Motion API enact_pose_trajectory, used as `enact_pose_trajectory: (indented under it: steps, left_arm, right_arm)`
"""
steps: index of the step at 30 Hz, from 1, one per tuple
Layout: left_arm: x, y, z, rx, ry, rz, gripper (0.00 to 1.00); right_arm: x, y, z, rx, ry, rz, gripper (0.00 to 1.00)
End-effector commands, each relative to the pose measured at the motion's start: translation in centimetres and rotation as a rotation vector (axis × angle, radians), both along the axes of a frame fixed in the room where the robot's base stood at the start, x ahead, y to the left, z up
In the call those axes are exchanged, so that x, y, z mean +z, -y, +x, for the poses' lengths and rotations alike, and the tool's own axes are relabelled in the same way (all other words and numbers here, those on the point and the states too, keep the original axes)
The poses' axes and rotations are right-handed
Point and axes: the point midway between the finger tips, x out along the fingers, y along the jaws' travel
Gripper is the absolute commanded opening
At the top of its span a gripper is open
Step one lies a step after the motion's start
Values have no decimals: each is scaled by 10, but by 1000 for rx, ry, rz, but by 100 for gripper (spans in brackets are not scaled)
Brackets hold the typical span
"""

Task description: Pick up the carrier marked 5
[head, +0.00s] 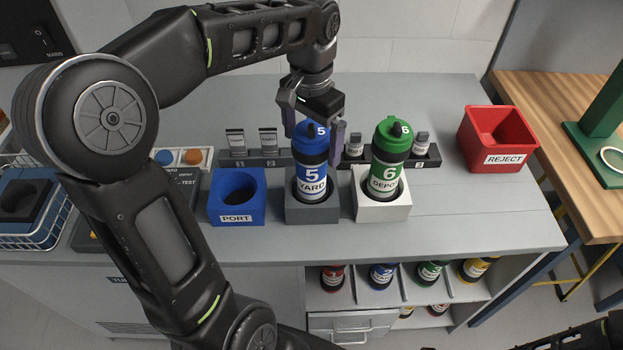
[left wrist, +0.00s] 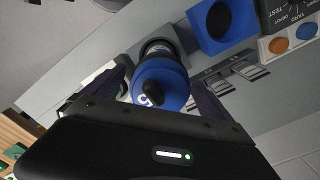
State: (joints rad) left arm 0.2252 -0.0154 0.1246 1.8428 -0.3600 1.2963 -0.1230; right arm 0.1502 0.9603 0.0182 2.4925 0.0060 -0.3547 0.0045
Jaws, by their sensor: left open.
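The carrier marked 5 (head: 312,170) is a blue-capped cylinder with a blue label reading 5 YARD. It stands upright in a grey holder (head: 312,211) on the counter. My left gripper (head: 314,138) is open, its two fingers on either side of the blue cap. In the left wrist view the blue cap (left wrist: 160,82) lies between the open fingers, with a 5 on its edge. I cannot tell whether the fingers touch it. My right gripper is not clearly in view; only a dark arm part shows at the bottom right of the head view.
A green-capped carrier marked 6 (head: 388,160) stands in a white holder (head: 383,210) close on the right. A blue PORT block (head: 237,213) sits at left, empty. A red REJECT bin (head: 497,141) stands at right. Several small carriers sit on the shelf (head: 390,297) below.

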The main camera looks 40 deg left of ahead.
Motion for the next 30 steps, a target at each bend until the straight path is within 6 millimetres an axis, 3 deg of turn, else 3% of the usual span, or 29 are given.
enact_pose_trajectory:
  steps: [5,22,30]
  left_arm:
    - [-14,0,0,0,0,0,96]
    - [-14,0,0,0,1,1,96]
    - [-14,0,0,0,1,0,74]
  right_arm:
    - [2,0,0,-1,-1,-1,36]
    - [1,0,0,-1,-1,-1,36]
    - [1,0,0,-1,-1,-1,36]
